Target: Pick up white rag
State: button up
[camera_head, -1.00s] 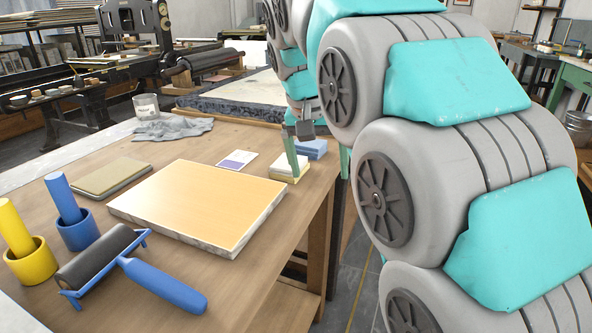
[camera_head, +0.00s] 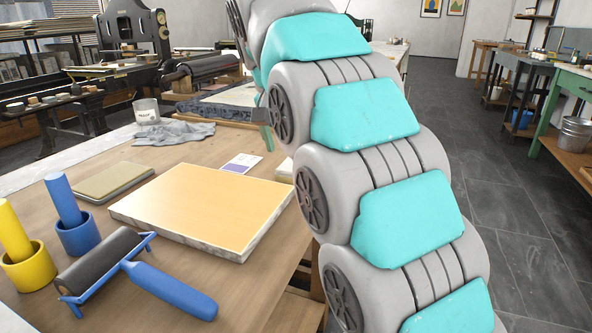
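The white rag (camera_head: 172,132) looks light grey and lies crumpled on the wooden worktable (camera_head: 150,160), near its back edge, just in front of a clear labelled jar. My gripper (camera_head: 267,138) is to the right of the rag, clearly apart from it. One green finger points down beside the arm. The other finger is hidden behind my arm, so the opening between them does not show. I see nothing held in the part that shows.
A pale board (camera_head: 205,205) lies mid-table, with a grey-green pad (camera_head: 113,181) and a small card (camera_head: 241,163) around it. A blue-handled roller (camera_head: 135,270) and yellow and blue cups (camera_head: 78,234) are in front. The jar (camera_head: 147,111) stands behind the rag.

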jog(key=shift+x, duration=2.3)
jog(key=shift+w+d+f, duration=0.1)
jog(key=shift+d+f, duration=0.1)
jog(key=shift+f, duration=0.05)
jog(key=shift+c, duration=0.2)
jog(key=c, duration=1.3)
jog(key=shift+o, duration=0.2)
jog(key=shift+r, duration=0.15)
